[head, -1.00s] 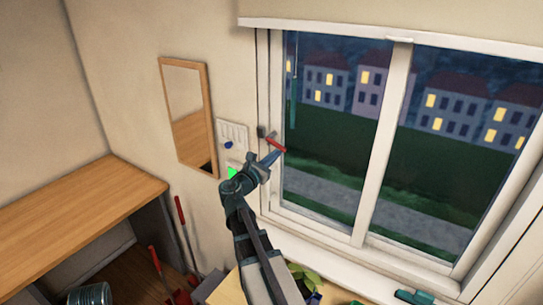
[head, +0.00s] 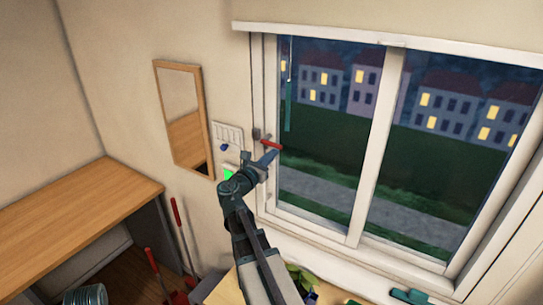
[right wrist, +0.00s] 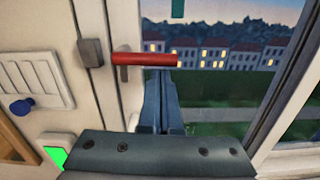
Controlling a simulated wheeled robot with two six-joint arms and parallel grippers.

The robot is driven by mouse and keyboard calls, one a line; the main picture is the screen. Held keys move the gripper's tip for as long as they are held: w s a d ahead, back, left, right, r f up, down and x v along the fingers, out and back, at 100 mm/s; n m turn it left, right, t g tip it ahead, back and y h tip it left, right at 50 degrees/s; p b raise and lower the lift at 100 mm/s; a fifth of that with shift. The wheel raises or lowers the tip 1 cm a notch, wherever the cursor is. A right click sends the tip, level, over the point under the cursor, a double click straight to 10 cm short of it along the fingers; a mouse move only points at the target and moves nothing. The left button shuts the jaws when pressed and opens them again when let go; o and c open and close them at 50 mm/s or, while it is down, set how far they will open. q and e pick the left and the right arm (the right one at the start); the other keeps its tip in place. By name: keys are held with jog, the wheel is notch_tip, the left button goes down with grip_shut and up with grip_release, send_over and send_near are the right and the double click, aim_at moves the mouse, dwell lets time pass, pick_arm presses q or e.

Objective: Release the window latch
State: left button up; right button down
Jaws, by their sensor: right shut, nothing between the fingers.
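The window latch has a red handle (head: 271,145) on the left side of the window frame. It slopes slightly down to the right in the head view and looks nearly level in the right wrist view (right wrist: 145,59). My right gripper (head: 271,156) is shut and empty, just below the handle. In the right wrist view its closed fingers (right wrist: 160,75) reach up to the underside of the handle's right part and appear to touch it. The handle hides the very fingertips there. My left gripper is not in view.
A wall panel with a blue knob (head: 224,147) and a green-lit panel (head: 229,175) are left of the latch. A wood-framed mirror (head: 205,130) hangs further left. A plant (head: 300,278) stands below the window. A wooden worktop (head: 80,205) is at left.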

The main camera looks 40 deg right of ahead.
jog(key=s+a+f+b, duration=0.3)
jog(key=a+f+b, duration=0.1)
jog(key=a, duration=0.6)
jog(key=shift+a+f, duration=0.2)
jog(key=shift+f, duration=0.1)
dwell(0.5)
